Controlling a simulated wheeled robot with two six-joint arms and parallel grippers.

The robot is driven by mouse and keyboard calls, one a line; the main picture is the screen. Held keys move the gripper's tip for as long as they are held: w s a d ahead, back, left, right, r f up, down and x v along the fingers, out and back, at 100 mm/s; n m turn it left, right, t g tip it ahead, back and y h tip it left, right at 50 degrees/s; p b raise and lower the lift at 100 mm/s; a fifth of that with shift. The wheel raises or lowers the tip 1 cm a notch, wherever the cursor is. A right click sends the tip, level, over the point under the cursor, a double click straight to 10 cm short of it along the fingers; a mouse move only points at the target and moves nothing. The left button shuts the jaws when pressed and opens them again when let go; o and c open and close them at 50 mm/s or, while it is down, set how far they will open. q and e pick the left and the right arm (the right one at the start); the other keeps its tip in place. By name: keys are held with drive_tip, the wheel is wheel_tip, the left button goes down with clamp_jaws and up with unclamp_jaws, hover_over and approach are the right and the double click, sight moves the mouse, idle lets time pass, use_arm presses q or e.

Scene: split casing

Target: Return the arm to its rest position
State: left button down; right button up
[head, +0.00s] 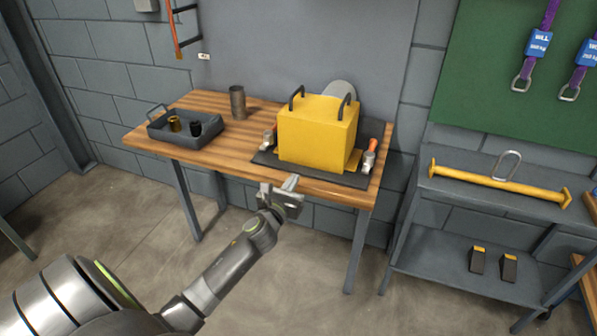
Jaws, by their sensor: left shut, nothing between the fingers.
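My left gripper (291,184) is shut and empty. It shows in front of the front edge of the wooden bench (238,148), below the yellow casing in the picture, and appears apart from both. My left arm reaches up to it from the bottom left. The yellow casing (312,142) stands upright on a dark mat (345,180) at the bench's right side, with two dark handles on top. My right gripper does not show.
A grey tray (160,133) with two small cups stands at the bench's left, near a metal cylinder (238,102). Orange-tipped tools (369,158) flank the casing. A grey shelf (440,190) at right bears a yellow bar (500,184). Floor left of the arm is clear.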

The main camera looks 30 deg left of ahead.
use_arm(q)
drive_tip(key=s+f+n+g, duration=0.3)
drive_tip(key=s+f+n, duration=0.25)
drive_tip(key=f, duration=0.55)
drive_tip(key=s+f+n+g, duration=0.3)
drive_tip(key=s+f+n, duration=0.25)
drive_tip(key=f, duration=0.55)
drive_tip(key=s+f+n+g, duration=0.2)
drive_tip(key=s+f+n, duration=0.4)
drive_tip(key=f, duration=0.4)
drive_tip(key=s+d+f+n+g+h, duration=0.1)
drive_tip(key=s+f+n, duration=0.4)
drive_tip(key=s, duration=0.6)
drive_tip(key=s+d+f+n+g+h, duration=0.1)
drive_tip(key=s+d+f+n+g, duration=0.3)
drive_tip(key=s, duration=0.7)
drive_tip(key=s+d+f+n+g+h, duration=0.1)
drive_tip(key=s+d+f+n+g, duration=0.2)
drive_tip(key=s+f+n, duration=0.5)
drive_tip(key=s+d+f, duration=0.1)
drive_tip(key=s, duration=0.3)
drive_tip(key=shift+f, duration=0.25)
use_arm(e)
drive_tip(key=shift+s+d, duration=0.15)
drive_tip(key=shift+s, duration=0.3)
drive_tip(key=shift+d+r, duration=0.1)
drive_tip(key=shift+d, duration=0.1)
